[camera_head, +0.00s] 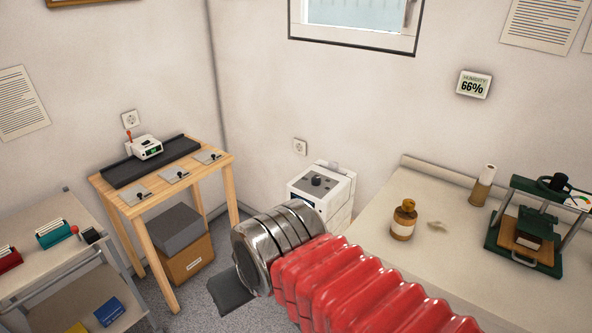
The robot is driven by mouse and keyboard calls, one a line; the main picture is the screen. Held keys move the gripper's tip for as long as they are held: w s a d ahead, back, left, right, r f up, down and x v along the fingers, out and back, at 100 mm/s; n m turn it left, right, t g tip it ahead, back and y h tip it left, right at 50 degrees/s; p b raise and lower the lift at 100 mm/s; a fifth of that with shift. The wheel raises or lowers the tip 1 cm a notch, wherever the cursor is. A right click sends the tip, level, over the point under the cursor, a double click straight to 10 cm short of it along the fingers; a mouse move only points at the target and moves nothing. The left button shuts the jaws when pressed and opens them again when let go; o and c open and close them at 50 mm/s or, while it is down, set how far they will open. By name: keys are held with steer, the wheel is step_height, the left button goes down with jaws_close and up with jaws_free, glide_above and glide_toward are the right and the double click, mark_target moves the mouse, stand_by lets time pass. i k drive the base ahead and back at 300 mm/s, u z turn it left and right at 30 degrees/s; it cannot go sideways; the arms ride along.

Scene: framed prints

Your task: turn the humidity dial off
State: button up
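A white box-shaped unit (343,187) stands in the corner past the wooden table, with a dark round dial (316,180) on its grey top panel. The dial's setting is too small to read. I cannot tell whether this is the humidity dial. A small wall display (473,84) is headed with small humidity lettering and reads 66%. My arm, red and ribbed with metal rings, comes in from the lower right and hides the unit's lower part. A dark grey piece at its end, likely my gripper (231,291), is in front of and below the unit, apart from the dial.
A wooden table (212,172) on the left holds a white device (144,147) and several metal plates with knobs. A trolley (75,262) is at lower left. The right counter (375,232) holds a brown bottle (404,219) and a green press (527,228). Grey carpet shows between.

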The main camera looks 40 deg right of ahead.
mark_target(316, 180)
steer(key=z, duration=0.1)
steer(key=i, duration=1.15)
steer(key=z, duration=0.3)
